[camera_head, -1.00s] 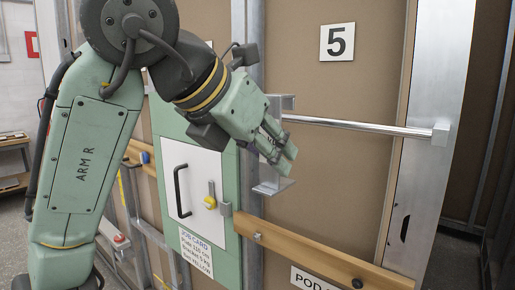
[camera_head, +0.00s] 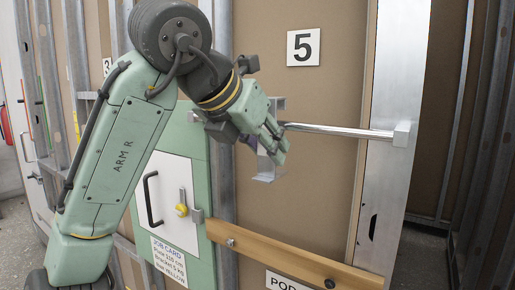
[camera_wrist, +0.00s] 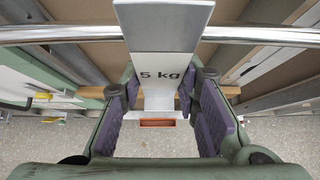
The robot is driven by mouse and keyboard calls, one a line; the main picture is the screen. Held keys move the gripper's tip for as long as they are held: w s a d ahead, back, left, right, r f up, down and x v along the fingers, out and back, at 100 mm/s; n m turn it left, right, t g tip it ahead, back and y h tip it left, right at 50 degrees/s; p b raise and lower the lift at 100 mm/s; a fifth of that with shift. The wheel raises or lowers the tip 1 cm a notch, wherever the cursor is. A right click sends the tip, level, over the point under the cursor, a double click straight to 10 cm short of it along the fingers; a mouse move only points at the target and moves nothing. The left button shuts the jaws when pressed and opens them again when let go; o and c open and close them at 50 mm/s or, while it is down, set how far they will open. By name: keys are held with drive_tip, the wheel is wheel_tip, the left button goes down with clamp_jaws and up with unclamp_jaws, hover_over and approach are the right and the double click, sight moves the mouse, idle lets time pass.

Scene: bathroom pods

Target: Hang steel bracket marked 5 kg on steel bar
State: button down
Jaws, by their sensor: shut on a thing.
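The steel bracket (camera_head: 266,166) is a grey, C-shaped plate piece with flanges at top and bottom. Its face reads "5 kg" in the wrist view (camera_wrist: 166,58). My gripper (camera_head: 274,140) is shut on the bracket, its purple-padded fingers (camera_wrist: 160,98) on either side of the lower part. The steel bar (camera_head: 345,130) is a shiny horizontal rod ending at a block on the right-hand post. In the wrist view the bar (camera_wrist: 70,33) runs across behind the bracket's upper part. The bracket hides that stretch, so I cannot tell whether they touch.
A sign "5" (camera_head: 303,48) is on the brown panel above the bar. A wooden rail (camera_head: 290,254) runs below. A green frame with a white door (camera_head: 168,192), black handle and yellow knob stands at left.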

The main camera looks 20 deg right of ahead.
drive_tip(key=shift+w+d, duration=0.25)
drive_tip(key=shift+d, duration=0.1)
drive_tip(key=shift+f+b, duration=0.8)
drive_tip(key=shift+f, duration=0.55)
drive_tip(key=shift+a, duration=0.1)
drive_tip(key=c, duration=1.2)
unclamp_jaws()
drive_tip(key=shift+o, duration=0.2)
